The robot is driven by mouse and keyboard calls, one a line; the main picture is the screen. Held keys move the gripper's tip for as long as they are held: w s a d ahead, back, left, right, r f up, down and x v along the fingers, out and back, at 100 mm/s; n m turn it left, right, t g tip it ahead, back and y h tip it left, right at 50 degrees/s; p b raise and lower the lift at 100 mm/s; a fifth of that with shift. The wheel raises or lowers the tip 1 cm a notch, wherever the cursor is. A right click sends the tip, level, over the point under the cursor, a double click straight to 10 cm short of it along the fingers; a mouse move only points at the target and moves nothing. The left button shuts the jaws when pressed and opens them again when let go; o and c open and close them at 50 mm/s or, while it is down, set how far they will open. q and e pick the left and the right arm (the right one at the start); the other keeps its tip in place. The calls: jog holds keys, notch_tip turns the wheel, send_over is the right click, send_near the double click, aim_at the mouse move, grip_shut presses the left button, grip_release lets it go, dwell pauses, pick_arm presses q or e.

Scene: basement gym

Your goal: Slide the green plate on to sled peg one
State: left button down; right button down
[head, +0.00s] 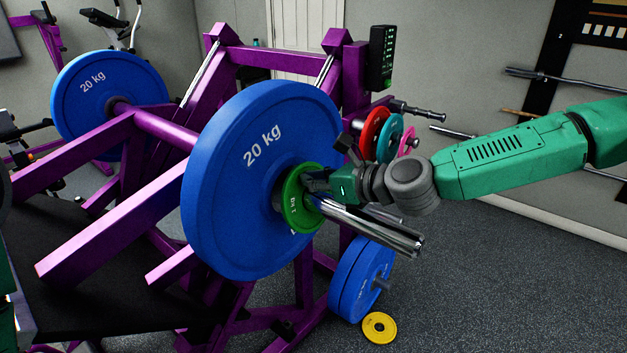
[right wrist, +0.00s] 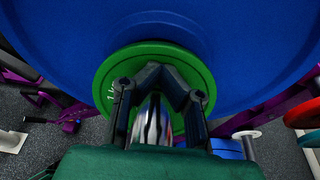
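The green plate (head: 295,213), marked 1 kg, is around the chrome peg (head: 375,228) of the purple machine. It is upright, close against the blue 20 kg plate (head: 225,165); any small gap is hidden. My right gripper (head: 310,183) is at the face of the green plate, above the peg. In the right wrist view, its fingertips (right wrist: 161,73) lean together in front of the green plate (right wrist: 107,85), with the peg (right wrist: 152,122) below. They look shut, with no plate edge visible between them. My left gripper is not in view.
Another blue 20 kg plate (head: 75,85) is on the machine's far side. Red (head: 373,130), teal (head: 391,143) and pink plates hang behind my right gripper. Blue plates (head: 360,285) are low on the frame; a yellow plate (head: 379,328) lies on the floor. Floor at right is clear.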

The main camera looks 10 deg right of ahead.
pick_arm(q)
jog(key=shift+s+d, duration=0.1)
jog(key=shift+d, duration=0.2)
pick_arm(e)
jog(key=shift+w+d, duration=0.25)
jog(key=shift+d, duration=0.15)
jog(key=shift+s, duration=0.1)
jog(key=shift+s+d+f, duration=0.2)
jog(key=shift+s+d, duration=0.05)
jog(key=shift+s, duration=0.15)
jog(key=shift+s+d, duration=0.15)
jog(key=shift+s, duration=0.2)
jog(key=v, duration=0.2)
jog(key=f+v, duration=0.1)
jog(key=shift+s+d+r, duration=0.15)
jog(key=shift+s+d, duration=0.15)
jog(key=shift+d, duration=0.05)
jog(key=shift+s+d, duration=0.3)
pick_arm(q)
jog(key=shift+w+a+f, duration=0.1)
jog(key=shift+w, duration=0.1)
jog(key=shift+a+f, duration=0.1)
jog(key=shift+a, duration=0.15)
pick_arm(e)
jog(key=shift+a, duration=0.35)
